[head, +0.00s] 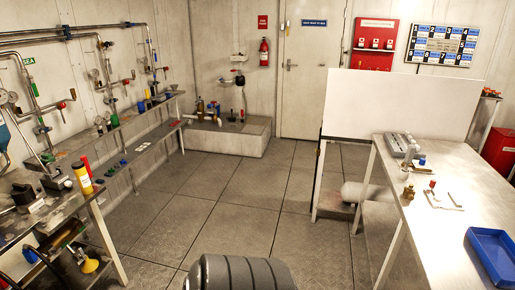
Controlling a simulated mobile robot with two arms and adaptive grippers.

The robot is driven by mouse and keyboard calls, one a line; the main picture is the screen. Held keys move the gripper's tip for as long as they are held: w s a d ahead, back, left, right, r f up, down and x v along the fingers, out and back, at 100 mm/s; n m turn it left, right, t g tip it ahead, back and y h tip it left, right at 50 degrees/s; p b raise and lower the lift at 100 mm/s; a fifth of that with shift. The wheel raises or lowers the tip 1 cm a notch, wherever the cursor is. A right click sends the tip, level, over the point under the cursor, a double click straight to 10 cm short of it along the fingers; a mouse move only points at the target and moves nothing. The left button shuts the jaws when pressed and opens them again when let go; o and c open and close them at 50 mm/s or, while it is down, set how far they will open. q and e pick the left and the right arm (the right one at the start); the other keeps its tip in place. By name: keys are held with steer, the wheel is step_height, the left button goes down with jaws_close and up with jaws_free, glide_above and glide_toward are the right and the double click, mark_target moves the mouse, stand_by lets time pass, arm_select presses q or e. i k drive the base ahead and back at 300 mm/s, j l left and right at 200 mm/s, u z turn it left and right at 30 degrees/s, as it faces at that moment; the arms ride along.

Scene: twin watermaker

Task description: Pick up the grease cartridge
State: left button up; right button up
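Smaller yellow and blue items (148,104) stand far back on the left wall shelf, too small to identify. Neither of my grippers is in view.
Dark tools (24,196) crowd the left bench; a yellow funnel (89,265) is below. The right table (430,240) holds a blue tray (492,254) and small fittings. A white panel (400,105) stands behind it. The middle floor (235,190) is clear.

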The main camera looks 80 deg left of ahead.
mark_target(79, 167)
steer(key=u, duration=3.85)
steer(key=i+l, duration=0.1)
steer(key=u, duration=0.05)
